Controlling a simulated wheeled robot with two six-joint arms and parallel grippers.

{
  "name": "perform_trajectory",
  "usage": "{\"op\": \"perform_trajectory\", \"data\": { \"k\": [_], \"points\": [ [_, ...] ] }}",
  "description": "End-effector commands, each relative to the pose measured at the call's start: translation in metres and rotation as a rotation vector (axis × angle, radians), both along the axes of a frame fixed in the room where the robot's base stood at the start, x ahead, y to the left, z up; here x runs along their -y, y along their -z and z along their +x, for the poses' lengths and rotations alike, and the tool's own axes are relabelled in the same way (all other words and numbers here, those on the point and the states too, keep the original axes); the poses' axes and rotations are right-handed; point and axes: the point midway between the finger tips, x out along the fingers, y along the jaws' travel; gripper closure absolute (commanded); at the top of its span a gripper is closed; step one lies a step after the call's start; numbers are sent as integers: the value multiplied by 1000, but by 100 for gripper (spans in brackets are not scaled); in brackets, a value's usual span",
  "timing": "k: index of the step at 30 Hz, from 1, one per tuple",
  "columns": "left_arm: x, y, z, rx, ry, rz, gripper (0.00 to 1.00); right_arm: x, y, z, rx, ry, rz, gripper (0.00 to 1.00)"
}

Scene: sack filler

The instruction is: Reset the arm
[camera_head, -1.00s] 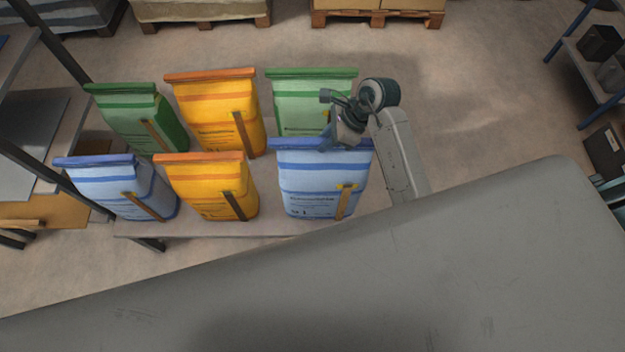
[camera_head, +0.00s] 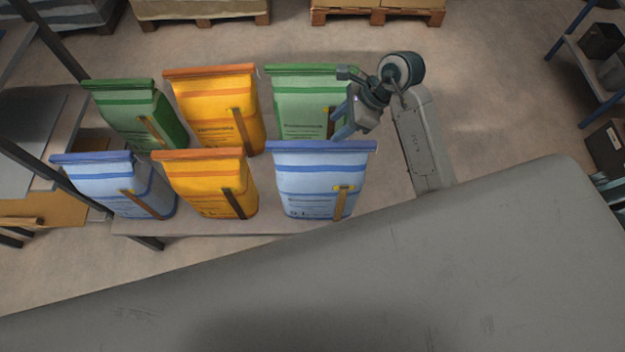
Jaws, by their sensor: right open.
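My right gripper (camera_head: 345,112) is open and empty at the right side of the sacks. It is above and behind the right blue sack (camera_head: 318,185) and overlaps the right edge of the right green sack (camera_head: 296,105) in the picture. Whether it touches either sack I cannot tell. My right arm comes up from behind the large grey surface in the foreground. My left gripper is not in view.
Sacks stand upright in two rows on a low table (camera_head: 190,228): two orange sacks (camera_head: 215,105) (camera_head: 208,185), a left green sack (camera_head: 138,115) and a left blue sack (camera_head: 112,185). A rack (camera_head: 590,75) stands at the right. Pallets (camera_head: 375,17) lie at the back. Floor behind the arm is clear.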

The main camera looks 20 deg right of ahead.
Motion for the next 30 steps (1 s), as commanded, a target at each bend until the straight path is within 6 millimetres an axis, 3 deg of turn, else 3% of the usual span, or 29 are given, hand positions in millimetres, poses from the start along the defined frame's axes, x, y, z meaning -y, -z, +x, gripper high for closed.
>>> {"op": "perform_trajectory", "data": {
  "k": [9, 20, 23, 26, 30],
  "points": [
    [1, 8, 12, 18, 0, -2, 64, 23, -38, -6, 2, 0, -1, 55],
    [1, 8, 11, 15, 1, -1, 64, 23, -44, -8, 3, 1, 9, 55],
    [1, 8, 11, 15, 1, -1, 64, 12, -47, -7, 26, 7, 70, 55],
    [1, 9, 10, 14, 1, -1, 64, -12, -58, -6, 77, 35, 221, 55],
    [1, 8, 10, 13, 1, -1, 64, -53, -95, -6, 145, 120, 560, 55]
  ]
}}
